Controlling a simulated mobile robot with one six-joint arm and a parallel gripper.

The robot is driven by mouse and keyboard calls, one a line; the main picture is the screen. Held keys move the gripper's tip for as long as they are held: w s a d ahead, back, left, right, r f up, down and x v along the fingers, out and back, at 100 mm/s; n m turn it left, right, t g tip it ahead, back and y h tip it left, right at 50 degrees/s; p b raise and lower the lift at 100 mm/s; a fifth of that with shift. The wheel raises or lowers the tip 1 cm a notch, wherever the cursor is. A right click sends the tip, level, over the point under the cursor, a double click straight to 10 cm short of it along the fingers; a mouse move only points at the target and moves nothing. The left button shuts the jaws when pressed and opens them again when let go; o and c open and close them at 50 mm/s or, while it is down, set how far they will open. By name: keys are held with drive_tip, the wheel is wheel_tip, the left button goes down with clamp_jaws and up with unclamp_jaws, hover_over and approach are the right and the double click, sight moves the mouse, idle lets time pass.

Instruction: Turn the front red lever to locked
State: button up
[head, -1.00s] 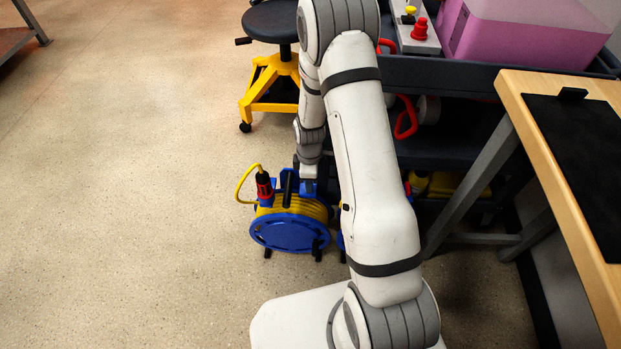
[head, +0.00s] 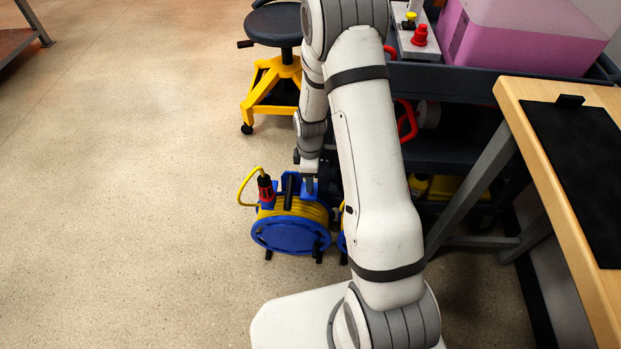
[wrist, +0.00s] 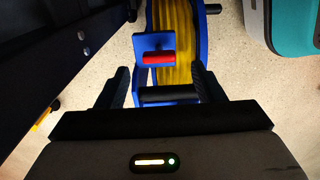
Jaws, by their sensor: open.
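A red bar (wrist: 158,57), which looks like the red lever, sits on a blue bracket (wrist: 150,41) of a blue reel with yellow cable (wrist: 178,30). A black bar (wrist: 168,94) lies nearer, between my fingers. My gripper (wrist: 160,88) is open, one finger either side, with the red bar ahead of it. I cannot tell whether the fingers touch anything. In the head view, my gripper points down at the top of the front cable reel (head: 290,235). The red bar cannot be made out there. I cannot read whether the lever is locked.
A red and black plug (head: 265,188) with a yellow cable stands at the reel's left. Part of a second blue reel (head: 342,244) shows behind my arm. A dark cart (head: 460,82) and wooden bench (head: 560,190) stand right. A yellow-legged stool (head: 272,90) is behind.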

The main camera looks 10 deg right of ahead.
drive_tip(key=shift+r+p, duration=0.4)
drive_tip(key=shift+r, duration=1.45)
drive_tip(key=shift+r, duration=0.1)
drive_tip(key=s+r+m+p, duration=0.2)
drive_tip(key=r+p, duration=0.2)
drive_tip(key=r, duration=0.5)
drive_tip(key=s+r+m+t+p, duration=0.15)
drive_tip(key=r+p, duration=0.25)
drive_tip(key=r, duration=0.5)
drive_tip(key=s+r+m+g+p, duration=0.1)
drive_tip(key=s+r+m+p, duration=0.15)
drive_tip(key=r, duration=0.65)
drive_tip(key=s+r+m+t+p, duration=0.1)
drive_tip(key=s+r+m+p, duration=0.3)
drive_tip(key=r, duration=0.9)
drive_tip(key=s+r+m+t+p, duration=0.1)
drive_tip(key=s+r+m+p, duration=0.3)
drive_tip(key=s+r+p, duration=0.7)
wheel_tip(320, 180, up, 3)
drive_tip(key=shift+s+d+f+m, duration=0.15)
drive_tip(key=shift+s+f+m, duration=0.05)
drive_tip(key=shift+s+m, duration=0.1)
